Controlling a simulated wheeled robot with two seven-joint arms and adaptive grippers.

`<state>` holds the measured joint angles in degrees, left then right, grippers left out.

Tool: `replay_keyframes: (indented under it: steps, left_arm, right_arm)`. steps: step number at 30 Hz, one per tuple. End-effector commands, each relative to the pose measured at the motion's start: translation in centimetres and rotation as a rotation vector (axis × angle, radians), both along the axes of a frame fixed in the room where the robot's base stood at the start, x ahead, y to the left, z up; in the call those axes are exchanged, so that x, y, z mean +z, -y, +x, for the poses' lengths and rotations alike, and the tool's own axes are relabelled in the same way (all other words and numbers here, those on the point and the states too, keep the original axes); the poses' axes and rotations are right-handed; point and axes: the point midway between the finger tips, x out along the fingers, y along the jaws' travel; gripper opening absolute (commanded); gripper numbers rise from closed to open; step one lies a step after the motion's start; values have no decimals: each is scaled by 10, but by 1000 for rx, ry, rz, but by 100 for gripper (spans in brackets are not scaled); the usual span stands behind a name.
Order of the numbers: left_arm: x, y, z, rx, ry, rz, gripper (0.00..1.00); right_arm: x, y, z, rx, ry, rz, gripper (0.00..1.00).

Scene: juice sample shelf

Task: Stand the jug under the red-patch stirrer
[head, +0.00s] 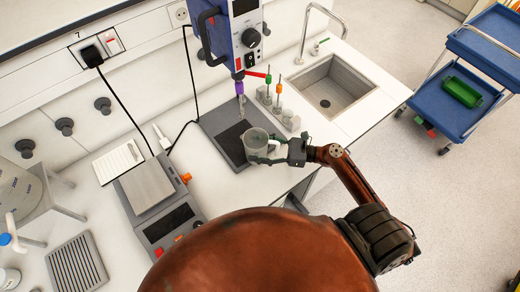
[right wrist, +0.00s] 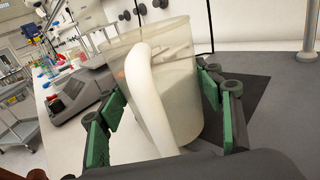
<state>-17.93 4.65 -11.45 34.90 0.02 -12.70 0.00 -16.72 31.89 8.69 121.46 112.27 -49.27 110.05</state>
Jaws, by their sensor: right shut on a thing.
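The jug (head: 255,146) is translucent, with a white handle that faces the camera in the right wrist view (right wrist: 178,85). My right gripper (head: 277,150) is shut on the jug, its green-padded fingers on either side of it. The jug looks upright, over the front right part of a grey base plate (head: 212,124) with a dark patch. I cannot tell whether it touches the plate. The blue stirrer (head: 246,38) hangs above, with a small red part low on its housing. Its metal shaft (head: 241,100) ends behind and left of the jug. My left gripper is not in view.
A small stand with green- and orange-topped tools (head: 279,105) is right of the plate, beside the sink (head: 331,86). A grey scale (head: 156,200) stands left, with a notepad (head: 118,162) behind it. A cable lies behind the plate. The bench's front edge is close.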

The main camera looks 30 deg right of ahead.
Motion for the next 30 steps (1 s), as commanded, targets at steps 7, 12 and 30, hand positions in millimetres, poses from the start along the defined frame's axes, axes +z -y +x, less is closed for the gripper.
replay_keyframes:
  steps: [7,12,30]
  left_arm:
    - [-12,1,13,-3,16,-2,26]
    - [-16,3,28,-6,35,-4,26]
    - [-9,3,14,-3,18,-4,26]
  right_arm:
    - [-4,-2,18,0,2,1,22]
    - [-6,-4,30,-1,3,0,22]
    - [-7,-9,68,-1,3,1,22]
